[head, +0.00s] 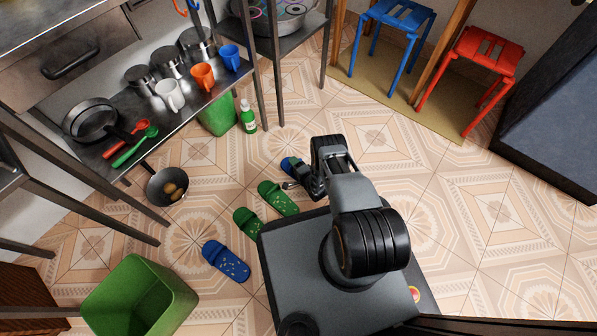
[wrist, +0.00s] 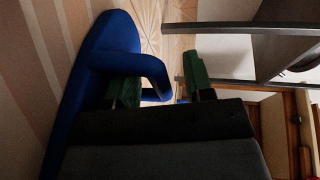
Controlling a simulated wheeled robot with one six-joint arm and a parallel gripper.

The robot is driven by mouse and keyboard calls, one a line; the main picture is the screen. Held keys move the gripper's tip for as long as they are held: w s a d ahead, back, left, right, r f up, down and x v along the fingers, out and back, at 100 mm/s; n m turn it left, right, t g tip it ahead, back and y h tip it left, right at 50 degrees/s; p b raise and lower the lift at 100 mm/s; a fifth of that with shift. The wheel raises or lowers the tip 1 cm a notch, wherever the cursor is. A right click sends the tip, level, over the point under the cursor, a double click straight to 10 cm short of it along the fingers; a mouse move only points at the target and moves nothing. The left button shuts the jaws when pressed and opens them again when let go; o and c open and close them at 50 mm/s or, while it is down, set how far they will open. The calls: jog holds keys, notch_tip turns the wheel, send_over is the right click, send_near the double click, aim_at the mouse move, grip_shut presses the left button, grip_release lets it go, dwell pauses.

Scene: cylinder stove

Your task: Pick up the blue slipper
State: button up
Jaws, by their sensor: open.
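A blue slipper (head: 288,163) lies on the tiled floor, partly hidden behind my gripper (head: 293,181) in the head view. In the wrist view this slipper (wrist: 92,62) stands large at the left, its sole edge-on and its strap arching to the right. My gripper (wrist: 160,82) is open there, with green-tipped fingers. The left finger overlaps the strap opening, and part of the strap shows between the two fingers. Whether a finger touches the strap I cannot tell. A second blue slipper (head: 226,261) lies apart, beside my base.
Two green slippers (head: 278,198) (head: 247,221) lie between the blue ones. A pan (head: 168,186) and a green bin (head: 140,295) are to the left. A green bottle (head: 247,118) stands near the shelf legs. The floor right of my arm is clear.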

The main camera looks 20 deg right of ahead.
jog(key=shift+d, duration=0.1)
jog(key=shift+c, duration=0.3)
grip_shut()
jog(key=shift+r, duration=0.1)
